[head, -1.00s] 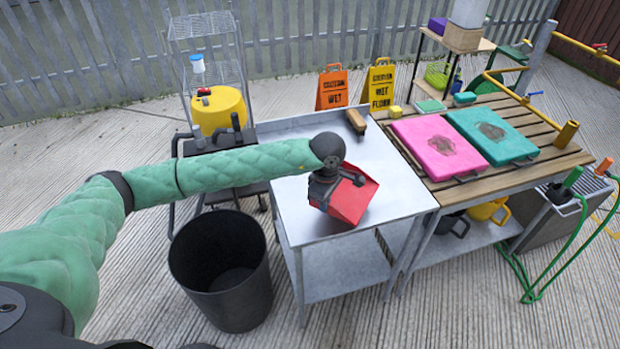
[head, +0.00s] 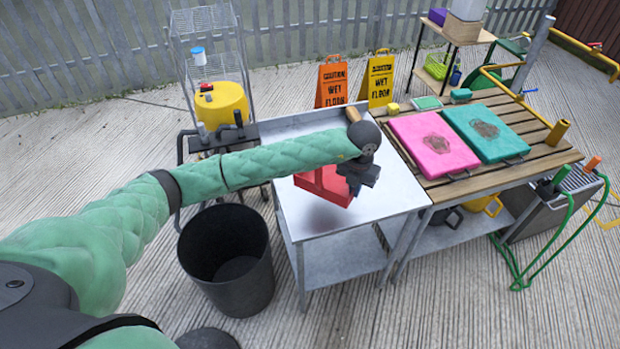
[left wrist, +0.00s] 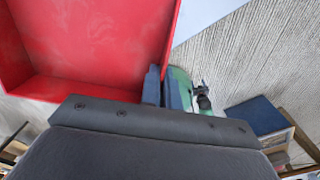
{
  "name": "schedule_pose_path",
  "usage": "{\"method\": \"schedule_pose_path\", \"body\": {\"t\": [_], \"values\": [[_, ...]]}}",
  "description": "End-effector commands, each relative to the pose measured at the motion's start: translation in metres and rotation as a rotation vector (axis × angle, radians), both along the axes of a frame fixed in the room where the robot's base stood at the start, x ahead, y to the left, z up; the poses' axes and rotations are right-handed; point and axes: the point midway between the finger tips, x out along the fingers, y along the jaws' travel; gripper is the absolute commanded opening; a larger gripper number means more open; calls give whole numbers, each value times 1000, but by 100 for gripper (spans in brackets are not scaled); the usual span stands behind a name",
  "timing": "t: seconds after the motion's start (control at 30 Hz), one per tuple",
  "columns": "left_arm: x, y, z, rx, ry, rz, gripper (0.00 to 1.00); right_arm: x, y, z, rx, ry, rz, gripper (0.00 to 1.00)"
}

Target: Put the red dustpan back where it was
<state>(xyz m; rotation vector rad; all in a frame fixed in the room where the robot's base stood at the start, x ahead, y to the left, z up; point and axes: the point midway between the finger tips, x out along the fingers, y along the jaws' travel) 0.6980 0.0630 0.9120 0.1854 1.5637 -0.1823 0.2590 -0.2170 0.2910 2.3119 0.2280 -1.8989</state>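The red dustpan (head: 320,186) is over the metal table (head: 396,192), tilted, with a soft shadow on the tabletop below it. My left gripper (head: 353,186) is at the dustpan's right side and appears shut on it; the forearm hides part of the pan. In the left wrist view the dustpan (left wrist: 90,40) fills the upper left, its open tray facing the camera, close against a blue finger (left wrist: 152,86). The grip point itself is hidden. My right gripper does not show.
A wooden-handled brush (head: 353,114) lies at the table's back edge. A black bin (head: 225,260) stands front left of the table. The wooden table (head: 475,185) with pink and teal pads adjoins at right. A cart with a yellow bucket (head: 222,105) stands behind left.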

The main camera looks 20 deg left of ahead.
Motion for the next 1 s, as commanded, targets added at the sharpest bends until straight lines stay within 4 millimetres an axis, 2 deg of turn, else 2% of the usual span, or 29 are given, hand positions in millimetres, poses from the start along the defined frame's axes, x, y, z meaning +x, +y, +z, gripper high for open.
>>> {"method": "schedule_pose_path", "body": {"t": [0.13,0.27,0.7,0.93,1.0], "values": [[4,3,-3,1,1,44,0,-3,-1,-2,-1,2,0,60],[17,18,-17,2,1,49,0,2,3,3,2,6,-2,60],[66,78,-63,1,1,46,0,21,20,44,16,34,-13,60],[75,89,-72,0,1,43,0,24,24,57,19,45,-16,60],[74,89,-79,0,2,43,0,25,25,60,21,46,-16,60]]}}
